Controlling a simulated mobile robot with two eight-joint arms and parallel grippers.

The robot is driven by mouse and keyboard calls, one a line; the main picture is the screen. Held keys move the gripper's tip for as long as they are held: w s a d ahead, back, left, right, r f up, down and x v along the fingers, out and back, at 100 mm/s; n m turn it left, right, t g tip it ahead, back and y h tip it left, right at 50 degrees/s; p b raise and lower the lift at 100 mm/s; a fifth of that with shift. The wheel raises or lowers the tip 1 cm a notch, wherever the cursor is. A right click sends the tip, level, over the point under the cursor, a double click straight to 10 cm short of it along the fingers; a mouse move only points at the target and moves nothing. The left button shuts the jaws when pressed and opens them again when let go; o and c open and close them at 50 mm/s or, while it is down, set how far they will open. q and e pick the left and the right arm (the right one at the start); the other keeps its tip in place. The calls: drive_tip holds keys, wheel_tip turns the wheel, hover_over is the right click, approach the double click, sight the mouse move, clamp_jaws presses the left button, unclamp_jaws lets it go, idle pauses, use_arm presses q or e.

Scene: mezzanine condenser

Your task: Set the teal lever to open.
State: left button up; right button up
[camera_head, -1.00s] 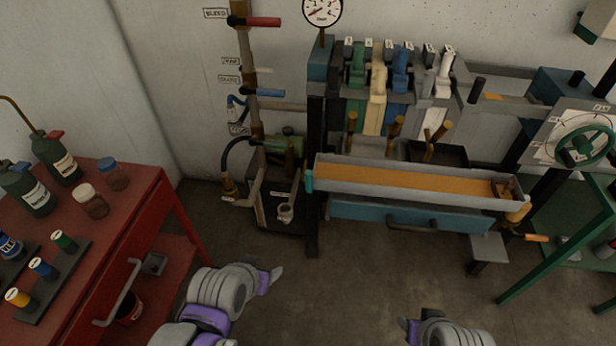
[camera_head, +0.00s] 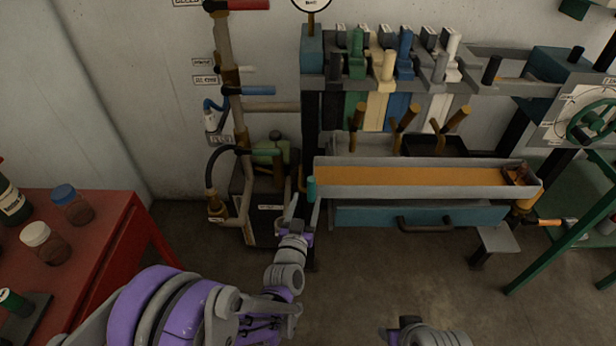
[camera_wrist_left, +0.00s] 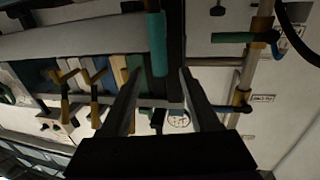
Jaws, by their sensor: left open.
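The teal lever (camera_head: 311,188) is a short teal handle, standing upright at the left end of the long trough. It also shows in the left wrist view (camera_wrist_left: 157,45), where its end lines up with the gap between the fingertips. My left gripper (camera_head: 304,212) is open and empty, just below and near the lever in the head view. In the left wrist view its two dark fingers (camera_wrist_left: 160,75) are spread apart. I cannot tell how deep the lever is between them. My right gripper (camera_head: 400,330) shows only in part at the bottom edge; its fingers are unclear.
The trough (camera_head: 420,178) with an orange floor runs right from the lever, above a blue drawer (camera_head: 420,216). Pipes with a blue-handled valve (camera_head: 258,90) stand left. A red table (camera_head: 90,225) with jars is at left. The floor in front is clear.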

sight(314, 177)
use_arm(q)
drive_tip(key=w, duration=0.3)
drive_tip(key=w+d, duration=0.1)
drive_tip(key=w, duration=0.2)
drive_tip(key=w+d, duration=0.1)
drive_tip(key=w, duration=0.3)
drive_tip(key=shift+w+r, duration=0.1)
clamp_jaws()
idle(1.2)
